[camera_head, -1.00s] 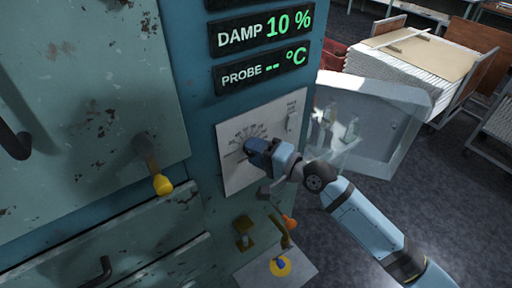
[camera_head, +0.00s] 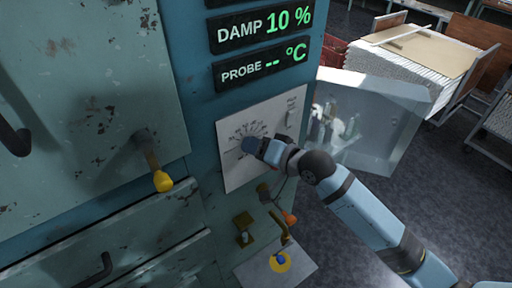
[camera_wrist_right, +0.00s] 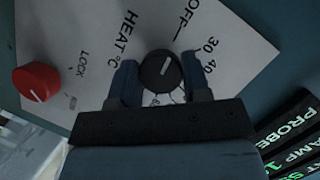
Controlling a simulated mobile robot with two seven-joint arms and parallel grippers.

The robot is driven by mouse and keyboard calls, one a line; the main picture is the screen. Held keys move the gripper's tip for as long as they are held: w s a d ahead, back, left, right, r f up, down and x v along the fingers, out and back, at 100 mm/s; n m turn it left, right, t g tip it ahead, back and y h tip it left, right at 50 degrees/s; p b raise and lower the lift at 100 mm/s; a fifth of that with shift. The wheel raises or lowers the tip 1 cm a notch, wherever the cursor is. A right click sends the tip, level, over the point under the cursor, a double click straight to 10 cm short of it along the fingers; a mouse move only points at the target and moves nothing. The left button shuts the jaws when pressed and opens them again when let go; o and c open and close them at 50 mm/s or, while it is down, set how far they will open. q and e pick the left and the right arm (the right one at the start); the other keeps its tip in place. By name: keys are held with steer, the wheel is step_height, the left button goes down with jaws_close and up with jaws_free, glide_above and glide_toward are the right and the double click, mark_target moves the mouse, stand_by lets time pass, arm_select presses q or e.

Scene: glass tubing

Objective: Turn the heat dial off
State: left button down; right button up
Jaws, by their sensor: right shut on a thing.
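The heat dial (camera_wrist_right: 160,72) is a round black knob with a white pointer line, on a pale panel (camera_wrist_right: 240,45) printed "HEAT °C", "OFF", 30 and 40. Its pointer slants up and right in the right wrist view, roughly toward the OFF line. My right gripper (camera_wrist_right: 160,82) is shut on the dial, one finger on each side. In the head view my right gripper (camera_head: 258,146) reaches the panel (camera_head: 236,181) from the right and hides the dial. My left gripper is out of view.
A red knob (camera_wrist_right: 37,83) near the word LOCK sits on the same panel. A clear open box (camera_head: 375,115) is right of the panel. A yellow-tipped handle (camera_head: 161,181) stands out at left.

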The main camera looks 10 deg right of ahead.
stand_by(0.3)
steer(key=o, duration=0.9)
steer(key=b+v, duration=0.3)
steer(key=v, duration=1.1)
steer(key=shift+f, duration=0.1)
